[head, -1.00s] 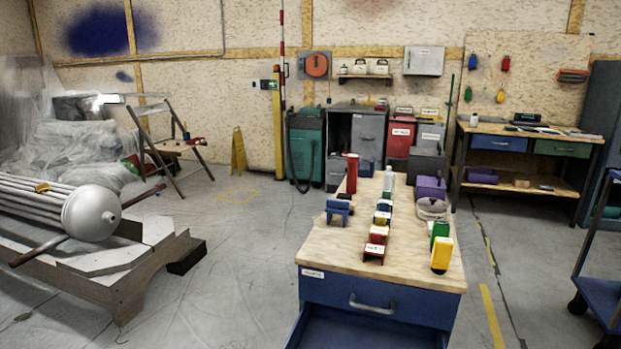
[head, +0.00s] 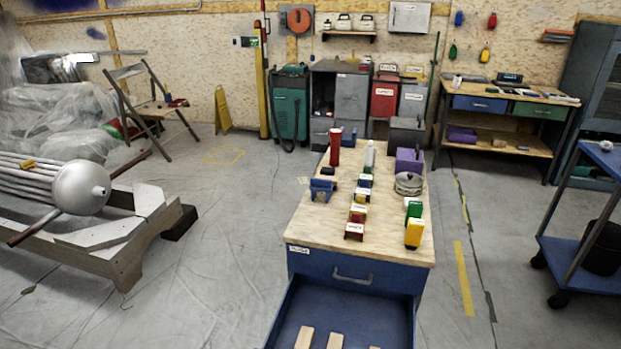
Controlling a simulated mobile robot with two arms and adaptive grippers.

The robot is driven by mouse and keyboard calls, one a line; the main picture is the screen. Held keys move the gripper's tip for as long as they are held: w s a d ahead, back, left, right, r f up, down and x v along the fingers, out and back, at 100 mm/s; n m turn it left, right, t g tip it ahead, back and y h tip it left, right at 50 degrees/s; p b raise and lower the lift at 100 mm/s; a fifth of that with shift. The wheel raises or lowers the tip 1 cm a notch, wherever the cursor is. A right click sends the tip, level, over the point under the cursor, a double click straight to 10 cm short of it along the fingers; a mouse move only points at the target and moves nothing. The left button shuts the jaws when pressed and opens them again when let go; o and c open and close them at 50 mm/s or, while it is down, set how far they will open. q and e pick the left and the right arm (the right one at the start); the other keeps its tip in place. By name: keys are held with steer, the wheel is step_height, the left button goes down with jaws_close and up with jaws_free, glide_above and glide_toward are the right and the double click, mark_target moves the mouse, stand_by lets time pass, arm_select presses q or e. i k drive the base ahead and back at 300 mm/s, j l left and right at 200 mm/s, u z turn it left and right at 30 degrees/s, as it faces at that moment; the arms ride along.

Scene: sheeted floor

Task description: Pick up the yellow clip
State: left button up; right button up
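A row of small coloured blocks or clips with pale faces stands along the middle of the wooden bench top (head: 318,225). A yellow piece (head: 359,209) is in this row, behind a red piece (head: 354,231); it is too small to tell surely whether it is a clip. A larger yellow upright object (head: 413,234) stands at the right front of the top, in front of a green one (head: 414,209). A small yellow item (head: 27,164) also lies on the silver pipes at the far left. Neither of my grippers is in view.
The bench's blue drawer (head: 370,318) is open towards me, with pale wooden pieces inside. A red cylinder (head: 335,149), a blue holder (head: 322,189) and a purple box (head: 408,160) stand on the top. A blue cart (head: 578,259) is at right.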

mark_target(25, 166)
steer(key=u, duration=1.45)
steer(key=z, duration=0.45)
steer(key=i+z, duration=0.15)
steer(key=z, duration=0.75)
steer(key=i+z, duration=0.1)
steer(key=z, duration=0.35)
steer(key=j+z, duration=0.1)
steer(key=z, duration=0.35)
steer(key=i+j+z, duration=0.1)
steer(key=z, duration=0.25)
steer(key=j+z, duration=0.2)
steer(key=z, duration=0.15)
steer(key=i+j+z, duration=0.1)
steer(key=z, duration=0.25)
steer(key=j+u, duration=0.1)
steer(key=j, duration=0.5)
steer(key=i+j+u, duration=0.1)
steer(key=j, duration=0.55)
steer(key=i+j+u, duration=0.1)
steer(key=j, duration=0.5)
steer(key=k+j+u, duration=0.15)
steer(key=j+u, duration=0.3)
steer(key=j, duration=0.85)
steer(key=j+u, duration=0.5)
steer(key=j, duration=0.75)
steer(key=i, duration=0.05)
